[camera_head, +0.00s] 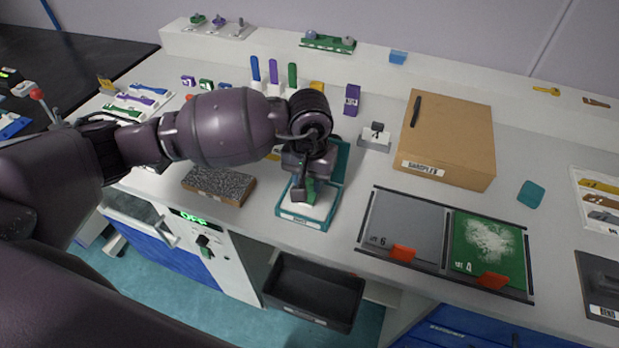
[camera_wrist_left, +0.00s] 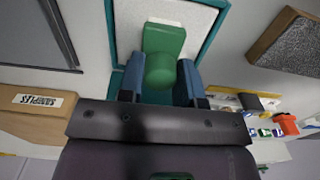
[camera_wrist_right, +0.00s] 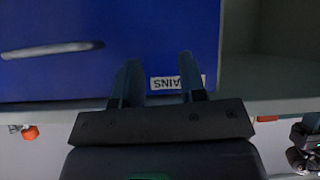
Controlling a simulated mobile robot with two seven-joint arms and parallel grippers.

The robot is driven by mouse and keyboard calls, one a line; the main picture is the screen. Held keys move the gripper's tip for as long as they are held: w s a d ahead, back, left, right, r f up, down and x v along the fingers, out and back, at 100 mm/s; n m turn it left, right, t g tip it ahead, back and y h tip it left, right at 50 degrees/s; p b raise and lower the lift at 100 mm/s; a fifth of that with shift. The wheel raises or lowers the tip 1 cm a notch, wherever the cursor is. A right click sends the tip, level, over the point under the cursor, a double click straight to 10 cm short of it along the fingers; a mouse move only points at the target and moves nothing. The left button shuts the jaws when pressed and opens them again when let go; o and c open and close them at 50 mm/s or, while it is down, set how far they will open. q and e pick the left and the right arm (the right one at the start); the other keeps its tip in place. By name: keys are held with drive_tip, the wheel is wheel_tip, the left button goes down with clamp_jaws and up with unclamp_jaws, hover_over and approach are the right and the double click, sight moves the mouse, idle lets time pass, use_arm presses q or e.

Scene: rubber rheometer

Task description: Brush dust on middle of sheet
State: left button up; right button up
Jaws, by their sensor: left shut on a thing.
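My left gripper (camera_head: 303,188) points down over a small teal-framed tray (camera_head: 306,219) and is shut on a green brush (camera_head: 312,186). In the left wrist view the fingers (camera_wrist_left: 160,85) stand on either side of the brush's round green knob (camera_wrist_left: 162,70). Its green block lies over the tray's pale pad (camera_wrist_left: 205,17); I cannot tell whether it touches. The green sheet (camera_head: 461,257), with white dust (camera_head: 490,242) across its middle, lies right of the tray, beside a grey sheet (camera_head: 403,224). My right gripper (camera_wrist_right: 159,85) is open and empty before a blue panel (camera_wrist_right: 110,40).
Both sheets sit in a dark frame with orange tabs (camera_head: 403,253). A cardboard box (camera_head: 445,140) stands behind them. A dark speckled block (camera_head: 219,186) lies left of the tray. A black bin (camera_head: 315,290) is below the counter edge. The counter between tray and sheets is clear.

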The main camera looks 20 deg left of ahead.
drive_tip(key=shift+w+a+r, duration=0.1)
drive_tip(key=shift+w+r, duration=0.1)
drive_tip(key=shift+w, duration=0.15)
use_arm(q)
drive_tip(key=shift+f, duration=0.1)
use_arm(e)
drive_tip(key=shift+s+f, duration=0.1)
drive_tip(key=shift+s, duration=0.05)
use_arm(q)
drive_tip(key=shift+s, duration=0.1)
use_arm(e)
drive_tip(key=shift+s+f, duration=0.35)
drive_tip(key=shift+s, duration=0.1)
drive_tip(key=shift+w+r, duration=0.1)
drive_tip(key=shift+w, duration=0.1)
use_arm(q)
drive_tip(key=shift+r, duration=0.4)
drive_tip(key=shift+r+p, duration=0.4)
drive_tip(key=shift+r, duration=0.8)
drive_tip(key=shift+r+p, duration=0.45)
drive_tip(key=shift+r, duration=1.55)
use_arm(e)
drive_tip(key=r, duration=0.3)
drive_tip(key=shift+w, duration=0.3)
